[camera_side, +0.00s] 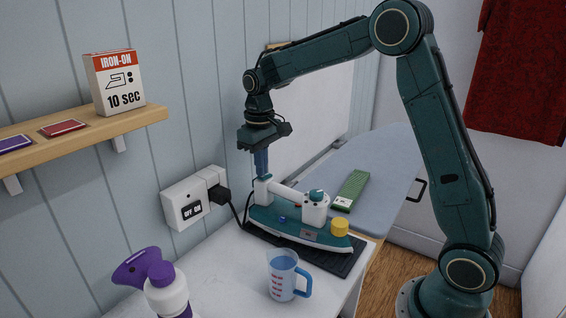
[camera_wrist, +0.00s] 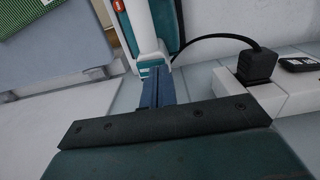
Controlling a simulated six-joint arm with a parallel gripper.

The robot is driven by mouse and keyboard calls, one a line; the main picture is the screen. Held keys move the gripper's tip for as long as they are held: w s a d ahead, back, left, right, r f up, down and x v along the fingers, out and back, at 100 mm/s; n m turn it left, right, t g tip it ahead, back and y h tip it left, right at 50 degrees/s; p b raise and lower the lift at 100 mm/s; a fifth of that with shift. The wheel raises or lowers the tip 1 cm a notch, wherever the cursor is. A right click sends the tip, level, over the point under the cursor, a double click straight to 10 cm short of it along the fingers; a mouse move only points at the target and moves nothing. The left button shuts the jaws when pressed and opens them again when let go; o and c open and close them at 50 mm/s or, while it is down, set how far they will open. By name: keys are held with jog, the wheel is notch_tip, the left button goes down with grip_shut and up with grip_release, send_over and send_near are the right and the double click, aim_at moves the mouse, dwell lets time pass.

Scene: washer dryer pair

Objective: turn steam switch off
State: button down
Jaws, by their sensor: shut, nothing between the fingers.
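A teal and white iron (camera_side: 300,232) rests on a dark mat at the right end of the white counter. Its white handle (camera_side: 287,194) runs between two posts, and a teal knob (camera_side: 316,194) tops the front one. A small blue spot (camera_side: 283,219) and a red spot (camera_side: 298,205) show on it; I cannot tell which part is the steam switch. A red part also shows on the iron in the wrist view (camera_wrist: 118,6). My gripper (camera_side: 261,172) is shut and empty, pointing down just above the rear post. Its blue fingers (camera_wrist: 155,75) appear close to the post; contact is unclear.
A wall outlet box (camera_side: 185,203) with an OFF/ON label and black plug (camera_side: 219,194) is left of the iron. An ironing board (camera_side: 385,160) lies behind right.

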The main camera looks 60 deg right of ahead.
aim_at(264, 178)
jog(key=shift+f, duration=0.5)
dwell(0.4)
jog(key=shift+r, duration=3.55)
jog(key=s+a+r+t, duration=0.2)
jog(key=s+r, duration=0.1)
jog(key=s, duration=0.5)
jog(key=s+a+r+t, duration=0.1)
jog(key=s+a+r, duration=0.15)
jog(key=s, duration=0.55)
jog(key=s+a+f+t, duration=0.1)
jog(key=s+f+t, duration=0.1)
jog(key=s, duration=1)
jog(key=shift+s+f+t, duration=0.3)
jog(key=shift+s+f, duration=0.05)
jog(key=shift+f, duration=0.3)
